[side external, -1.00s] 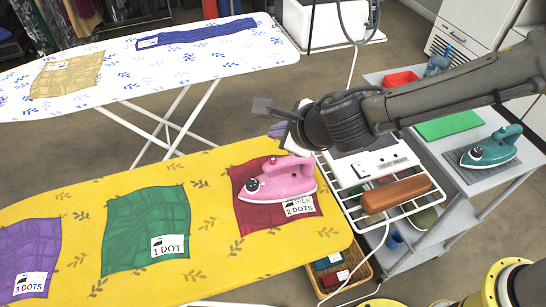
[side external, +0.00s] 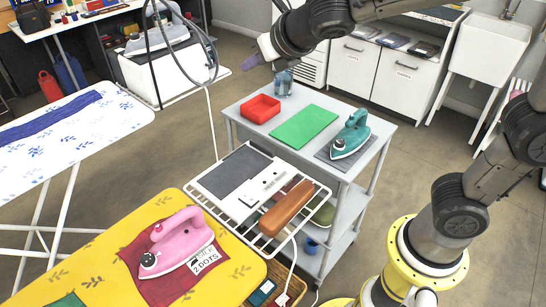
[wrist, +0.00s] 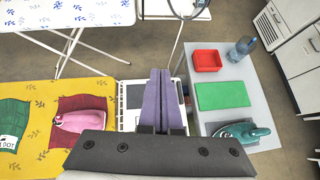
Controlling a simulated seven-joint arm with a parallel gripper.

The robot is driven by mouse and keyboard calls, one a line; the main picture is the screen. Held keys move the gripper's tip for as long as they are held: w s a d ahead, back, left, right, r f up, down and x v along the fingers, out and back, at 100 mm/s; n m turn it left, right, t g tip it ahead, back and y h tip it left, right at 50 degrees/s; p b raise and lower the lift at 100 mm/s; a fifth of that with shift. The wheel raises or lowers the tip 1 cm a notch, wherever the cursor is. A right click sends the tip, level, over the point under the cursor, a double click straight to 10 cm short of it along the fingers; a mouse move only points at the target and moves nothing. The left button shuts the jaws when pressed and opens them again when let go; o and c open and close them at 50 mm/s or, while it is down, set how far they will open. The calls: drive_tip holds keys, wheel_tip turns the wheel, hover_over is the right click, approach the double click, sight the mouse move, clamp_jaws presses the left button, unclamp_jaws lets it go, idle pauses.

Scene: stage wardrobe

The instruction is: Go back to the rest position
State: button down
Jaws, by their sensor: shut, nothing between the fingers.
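My gripper (side external: 252,61) is up in the air above the grey cart, at the top of the side view, apart from everything. In the wrist view its two purple fingers (wrist: 164,100) lie side by side, shut and empty. The pink iron (side external: 176,243) rests flat on the dark red cloth (side external: 165,290) on the yellow ironing board (side external: 232,272). The cloth's label reads 2 DOTS. The iron also shows in the wrist view (wrist: 80,121).
The grey cart (side external: 236,112) carries a red tray (side external: 260,109), a green pad (side external: 303,127) and a teal iron (side external: 351,134) on a grey mat. A cable hangs left of my gripper. A white-and-blue ironing board (side external: 105,127) stands at left.

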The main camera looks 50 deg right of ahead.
drive_tip(key=s+d+m+g+h, duration=0.1)
drive_tip(key=s+d+m, duration=0.5)
drive_tip(key=s+m, duration=0.25)
drive_tip(key=s+d+m+g, duration=0.1)
drive_tip(key=s+d+m, duration=0.4)
drive_tip(key=s+m, duration=0.3)
drive_tip(key=s+a+f+m+g+y, duration=0.2)
drive_tip(key=s+f+m, duration=0.6)
drive_tip(key=m, duration=1)
drive_tip(key=shift+s+a+f+g+y, duration=0.2)
drive_tip(key=shift+s+a+g+y, duration=0.2)
drive_tip(key=shift+s+a, duration=0.4)
